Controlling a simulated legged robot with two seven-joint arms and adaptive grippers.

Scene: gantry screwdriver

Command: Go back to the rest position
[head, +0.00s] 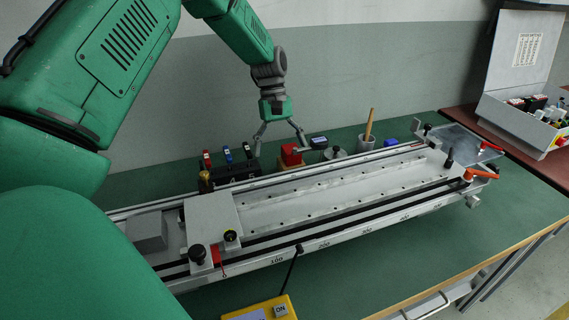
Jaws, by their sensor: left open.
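My left gripper (281,140) hangs from the green left arm over the back of the bench. Its fingers are spread open and point down. My right gripper is not in view.
Screwdrivers with red, blue and black handles (227,155) stand in a dark holder behind the rail. A cup with a wooden handle (367,138) stands at the back. A yellow ON box (265,310) is at the front. An open case (525,120) sits at right. The green bench is clear at front right.

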